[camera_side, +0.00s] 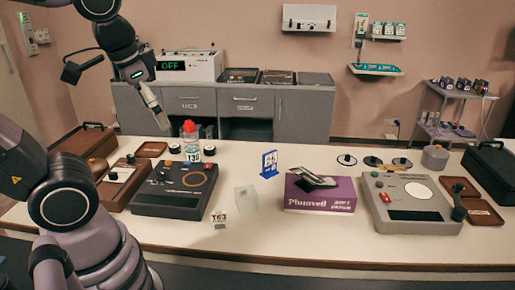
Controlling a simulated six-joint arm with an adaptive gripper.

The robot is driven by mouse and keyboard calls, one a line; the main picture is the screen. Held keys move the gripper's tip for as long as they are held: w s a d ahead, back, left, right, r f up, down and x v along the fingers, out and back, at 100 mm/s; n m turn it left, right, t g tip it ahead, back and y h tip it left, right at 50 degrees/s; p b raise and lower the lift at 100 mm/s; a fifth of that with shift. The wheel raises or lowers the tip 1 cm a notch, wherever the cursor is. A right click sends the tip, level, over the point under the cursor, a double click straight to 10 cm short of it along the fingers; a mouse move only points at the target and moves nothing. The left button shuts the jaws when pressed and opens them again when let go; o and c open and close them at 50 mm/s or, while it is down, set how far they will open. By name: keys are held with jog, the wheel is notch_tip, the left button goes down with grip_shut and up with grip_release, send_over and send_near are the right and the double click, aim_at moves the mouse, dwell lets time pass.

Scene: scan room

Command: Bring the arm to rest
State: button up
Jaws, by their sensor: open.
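My gripper (160,120) hangs in the upper left of the side view, pointing down and slightly right. It is open, and I see nothing between its fingers. In the picture it is above the dark box-shaped device (175,190) and left of the white bottle with a red cap (190,140). It looks clear of the table; its exact height I cannot tell. The finger gap is too small to see well. Part of my arm is out of the frame at the top left.
The long pale table (300,240) holds a clear block (246,199), a small labelled tag (219,220), a blue stand (269,164), a purple box (320,196), a grey device (410,205) and dark cases (490,170). The front middle is bare. A grey cabinet (245,105) stands behind.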

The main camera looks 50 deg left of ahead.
jog(key=shift+s+d+r+n+t+h, duration=0.25)
jog(key=shift+s+r+t, duration=0.1)
jog(key=shift+s+t, duration=0.15)
jog(key=shift+s+d+r+n+t+h, duration=0.25)
jog(key=shift+s+r+t, duration=0.05)
jog(key=shift+s+t, duration=0.2)
